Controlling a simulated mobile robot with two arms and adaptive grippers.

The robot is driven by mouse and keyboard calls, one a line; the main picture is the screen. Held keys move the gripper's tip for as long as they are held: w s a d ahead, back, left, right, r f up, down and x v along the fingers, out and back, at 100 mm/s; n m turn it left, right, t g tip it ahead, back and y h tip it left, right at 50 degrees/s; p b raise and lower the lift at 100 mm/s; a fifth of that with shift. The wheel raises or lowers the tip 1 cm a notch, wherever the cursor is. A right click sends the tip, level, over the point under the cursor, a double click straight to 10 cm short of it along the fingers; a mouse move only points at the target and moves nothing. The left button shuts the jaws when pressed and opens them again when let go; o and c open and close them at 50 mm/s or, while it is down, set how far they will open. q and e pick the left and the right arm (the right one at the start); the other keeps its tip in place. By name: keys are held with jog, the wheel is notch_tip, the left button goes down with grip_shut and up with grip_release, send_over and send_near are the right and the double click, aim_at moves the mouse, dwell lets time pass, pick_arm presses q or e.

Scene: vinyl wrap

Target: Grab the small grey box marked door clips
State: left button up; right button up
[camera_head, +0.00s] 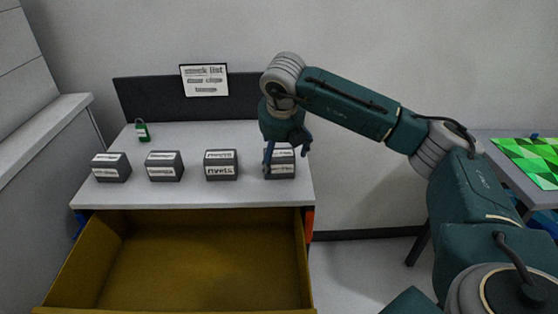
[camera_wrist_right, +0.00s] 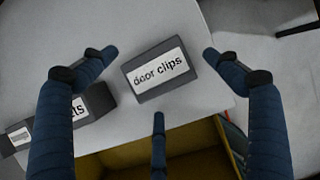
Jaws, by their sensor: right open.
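The small grey box marked door clips (camera_wrist_right: 157,70) lies on the white tabletop, its label readable in the right wrist view. In the head view it is the rightmost box (camera_head: 281,166) of the row, partly covered by my right gripper. My right gripper (camera_head: 287,152) is open above this box. In the right wrist view the three spread fingers (camera_wrist_right: 158,82) stand around the box, with no clear contact. My left gripper is not in view.
A grey box marked rivets (camera_head: 221,166) sits to the left, with two more labelled grey boxes (camera_head: 165,167) (camera_head: 111,168) beyond it. A green padlock (camera_head: 142,131) stands behind them. An empty yellow drawer (camera_head: 200,262) is open below the tabletop (camera_head: 190,194). A sign (camera_head: 205,81) stands at the back.

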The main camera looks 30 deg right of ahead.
jog(key=shift+x, duration=1.1)
jog(key=c, duration=1.3)
jog(key=shift+r, duration=0.1)
jog(key=shift+c, duration=0.7)
